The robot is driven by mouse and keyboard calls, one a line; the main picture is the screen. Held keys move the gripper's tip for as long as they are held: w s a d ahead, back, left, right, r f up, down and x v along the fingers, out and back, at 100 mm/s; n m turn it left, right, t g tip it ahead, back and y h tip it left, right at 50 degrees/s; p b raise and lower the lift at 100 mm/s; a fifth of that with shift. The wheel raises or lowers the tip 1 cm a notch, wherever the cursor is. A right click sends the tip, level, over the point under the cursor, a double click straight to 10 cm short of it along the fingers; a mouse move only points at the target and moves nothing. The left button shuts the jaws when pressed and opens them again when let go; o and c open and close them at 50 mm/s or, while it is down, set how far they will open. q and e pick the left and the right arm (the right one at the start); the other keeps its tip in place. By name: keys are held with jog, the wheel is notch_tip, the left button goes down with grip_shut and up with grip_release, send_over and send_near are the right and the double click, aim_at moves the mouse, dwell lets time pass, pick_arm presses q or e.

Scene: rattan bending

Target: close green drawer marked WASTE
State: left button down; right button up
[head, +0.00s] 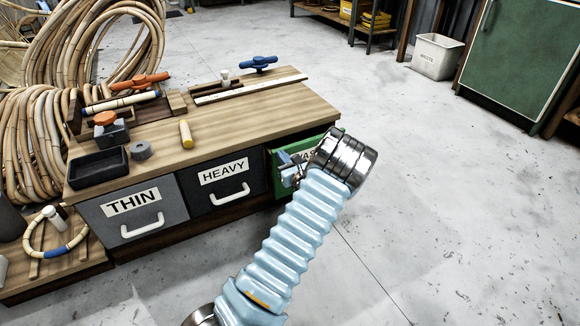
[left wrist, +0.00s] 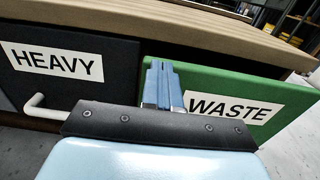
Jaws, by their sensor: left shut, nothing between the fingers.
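The green drawer marked WASTE (head: 281,156) is at the right end of the wooden workbench. Its front appears to stand slightly out from the bench, though my arm hides much of it in the head view. In the left wrist view the green front (left wrist: 205,78) shows with its white WASTE label, partly covered by my gripper. My left gripper (head: 288,167) is shut and empty, at the drawer's front. Its blue fingers (left wrist: 163,84) point at the green face, left of the label; I cannot tell whether they touch it. The drawer's handle is hidden. My right gripper is not in view.
The black HEAVY drawer (head: 222,194) and grey THIN drawer (head: 134,215) sit to the left, both with white handles. Clamps, a black tray (head: 98,168) and a yellow cylinder (head: 186,134) are on the benchtop (head: 240,120). The floor (head: 450,210) to the right is clear.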

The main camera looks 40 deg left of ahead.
pick_arm(q)
jog(key=shift+x, duration=0.8)
